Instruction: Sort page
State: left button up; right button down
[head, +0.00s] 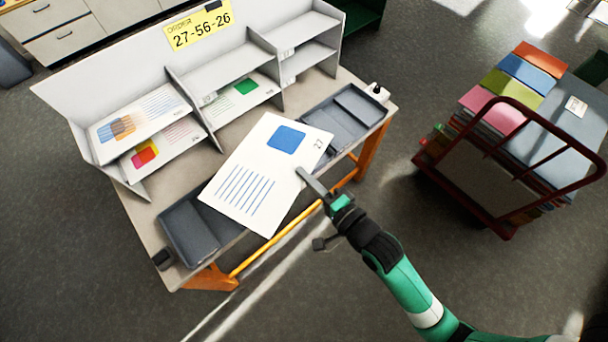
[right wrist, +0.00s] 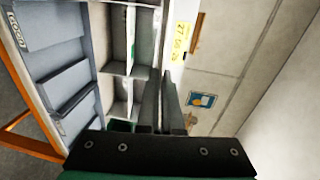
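A white page (head: 242,188) with a blue square, a block of blue lines and a small number near its right edge slants over the front of the table. My right gripper (head: 304,174) is shut on the page's right edge. The page hides part of the tabletop and trays. In the right wrist view its fingers (right wrist: 164,100) are close together, and the page's face does not show. In the sorter (head: 222,68) are a blue-orange page (head: 160,102), a red-yellow page (head: 178,134) and a green-square page (head: 262,82). My left gripper is not in view.
A yellow order sign (head: 198,25) reading 27-56-26 is on the back panel. Dark trays sit at the left (head: 188,236) and right (head: 318,112) of the table. A red-framed cart (head: 468,180) with coloured stacks stands at the right, with clear floor between.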

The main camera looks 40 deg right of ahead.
jog(key=s+d+f+m+h+b, duration=0.1)
jog(key=s+d+f+h+b, duration=0.1)
jog(key=f+b, duration=0.3)
jog(key=s+d+f+m+h+b, duration=0.2)
jog(key=s+d+f+b, duration=0.3)
jog(key=f, duration=0.8)
jog(key=s+d+f+m+h+b, duration=0.1)
jog(key=s+d+f+h+b, duration=0.1)
jog(key=f+b, duration=0.4)
notch_tip(320, 180, down, 4)
jog(key=shift+s+d+r+b, duration=0.1)
jog(key=shift+s+d+b, duration=0.2)
jog(key=shift+s+d, duration=0.65)
jog(key=shift+w, duration=0.2)
